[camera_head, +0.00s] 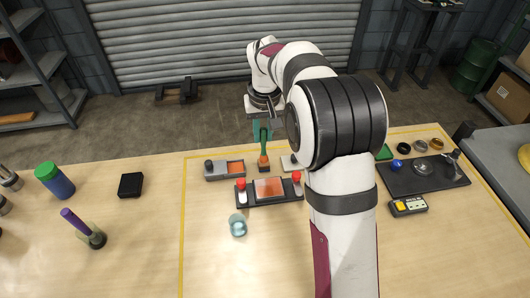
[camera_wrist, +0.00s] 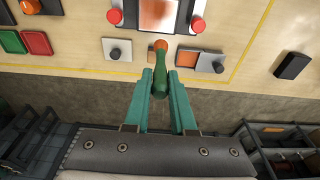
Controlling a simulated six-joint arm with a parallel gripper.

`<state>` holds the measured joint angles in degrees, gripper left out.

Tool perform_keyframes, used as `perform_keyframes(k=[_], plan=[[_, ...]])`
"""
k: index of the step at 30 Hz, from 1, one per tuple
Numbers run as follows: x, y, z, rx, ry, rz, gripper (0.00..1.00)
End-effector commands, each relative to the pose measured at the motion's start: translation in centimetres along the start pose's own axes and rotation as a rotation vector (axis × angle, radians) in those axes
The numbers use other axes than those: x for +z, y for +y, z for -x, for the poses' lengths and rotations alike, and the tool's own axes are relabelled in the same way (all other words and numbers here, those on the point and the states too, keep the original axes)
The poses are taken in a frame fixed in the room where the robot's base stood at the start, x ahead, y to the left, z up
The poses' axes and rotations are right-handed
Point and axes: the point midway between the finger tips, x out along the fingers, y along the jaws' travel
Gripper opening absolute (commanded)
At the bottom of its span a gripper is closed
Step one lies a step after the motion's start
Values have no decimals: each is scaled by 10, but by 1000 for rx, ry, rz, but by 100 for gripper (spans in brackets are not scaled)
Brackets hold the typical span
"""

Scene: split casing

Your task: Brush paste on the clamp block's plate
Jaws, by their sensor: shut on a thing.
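My gripper (camera_head: 262,125), with teal fingers, is shut on a brush (camera_head: 263,158) with a green handle and an orange lower part. The brush points down, behind the clamp block in the head view. In the wrist view its green handle (camera_wrist: 159,82) sits between the fingertips (camera_wrist: 160,77). The clamp block (camera_head: 250,200) is dark, with a red-topped post at each end and an orange-copper plate (camera_head: 268,188) in its middle. The plate also shows at the wrist view's top edge (camera_wrist: 158,14). The brush tip appears short of the plate; its exact height is unclear.
A grey block with an orange face and dark knob (camera_head: 213,174) stands left of the brush. A light block (camera_head: 289,162) is partly hidden by my arm. A glass cup (camera_head: 237,226) stands in front. A dark tray (camera_head: 430,184) lies right, a black box (camera_head: 131,184) left.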

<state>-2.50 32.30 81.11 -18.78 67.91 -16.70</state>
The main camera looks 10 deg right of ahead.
Motion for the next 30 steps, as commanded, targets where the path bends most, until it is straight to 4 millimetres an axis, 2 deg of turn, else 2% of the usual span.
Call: perform_keyframes(k=[15,20,30], plan=[[9,-7,-63,-2,54,-1,0],[10,-7,-70,-2,61,-1,0],[10,-7,-70,-2,62,-1,0]])
